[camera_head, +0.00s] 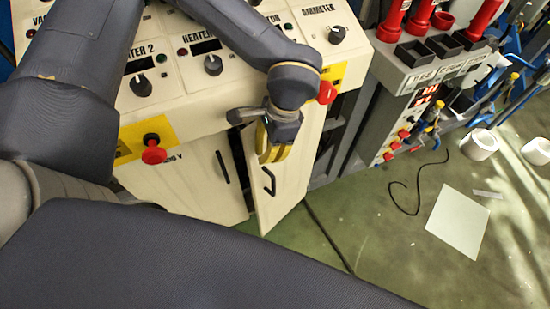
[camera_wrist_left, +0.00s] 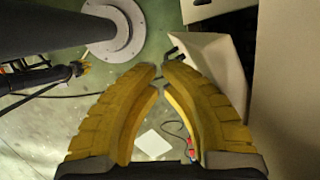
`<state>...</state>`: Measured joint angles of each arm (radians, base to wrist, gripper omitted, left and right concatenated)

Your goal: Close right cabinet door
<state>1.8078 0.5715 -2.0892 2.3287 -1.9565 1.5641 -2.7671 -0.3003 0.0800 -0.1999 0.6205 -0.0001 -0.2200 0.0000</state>
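The right cabinet door (camera_head: 290,175) is a cream panel with a black handle (camera_head: 268,178), standing ajar from the cream console in the head view. My left gripper (camera_head: 273,152) has yellow fingers and points down at the upper part of this door; whether it touches cannot be told. In the left wrist view its yellow fingers (camera_wrist_left: 160,72) come close at the tips with a narrow gap, and nothing shows between them. A pale panel, apparently the door (camera_wrist_left: 210,75), lies just beyond the right finger, with a dark handle (camera_wrist_left: 174,50) near the tips. My right gripper is out of view.
The left cabinet door (camera_head: 190,180) is beside the right one. Red stop buttons (camera_head: 326,92) and (camera_head: 153,152) stick out of the console above the doors. A grey rack (camera_head: 390,110) stands to the right. The green floor holds a white sheet (camera_head: 458,223) and black cable (camera_head: 405,195).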

